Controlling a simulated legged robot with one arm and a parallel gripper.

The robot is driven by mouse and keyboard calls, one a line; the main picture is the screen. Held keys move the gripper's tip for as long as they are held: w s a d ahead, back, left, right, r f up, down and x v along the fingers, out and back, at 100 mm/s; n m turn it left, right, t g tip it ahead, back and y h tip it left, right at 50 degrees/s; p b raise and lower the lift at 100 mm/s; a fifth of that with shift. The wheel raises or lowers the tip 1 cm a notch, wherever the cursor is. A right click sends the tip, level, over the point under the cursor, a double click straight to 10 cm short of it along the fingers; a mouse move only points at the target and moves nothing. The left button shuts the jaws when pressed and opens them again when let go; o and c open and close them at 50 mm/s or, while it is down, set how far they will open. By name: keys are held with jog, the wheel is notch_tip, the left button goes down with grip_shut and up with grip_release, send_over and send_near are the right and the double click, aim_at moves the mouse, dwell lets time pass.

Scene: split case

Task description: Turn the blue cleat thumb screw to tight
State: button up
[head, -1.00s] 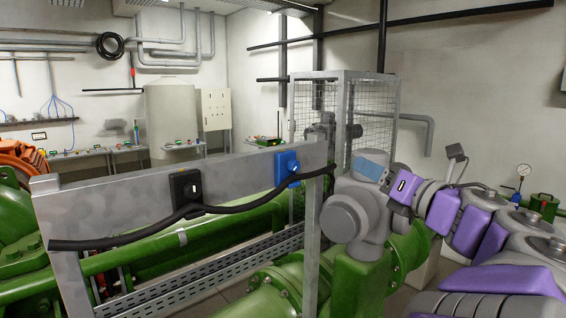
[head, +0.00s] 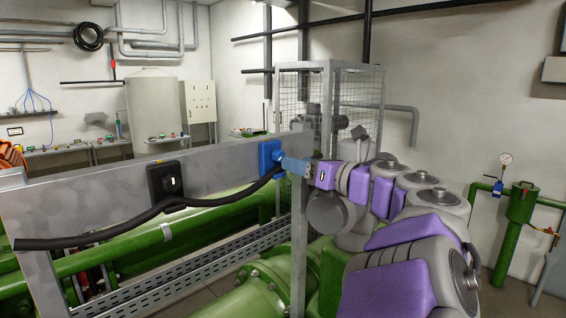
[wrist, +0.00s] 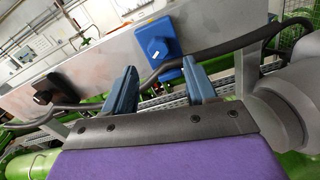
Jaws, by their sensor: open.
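The blue cleat (head: 268,156) is fixed near the right end of a grey metal rail and clamps a black cable (head: 222,205). In the wrist view the blue cleat (wrist: 160,46) sits ahead of my gripper, with a knob-like front bearing a small white mark (wrist: 156,55). My gripper (wrist: 165,82) has two blue fingers, which are apart with nothing between them. In the head view my gripper (head: 292,166) is just right of the blue cleat, and its fingertips are close to it. Whether they touch it I cannot tell.
A black cleat (head: 165,182) holds the same cable farther left on the rail (head: 80,190). A grey upright post (head: 298,255) stands by my gripper. Green pipes (head: 190,215) run behind the rail, and a wire mesh cage (head: 340,95) stands behind my arm.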

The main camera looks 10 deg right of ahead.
aim_at(279, 156)
jog(key=x, duration=0.6)
jog(key=shift+c, duration=0.4)
grip_shut()
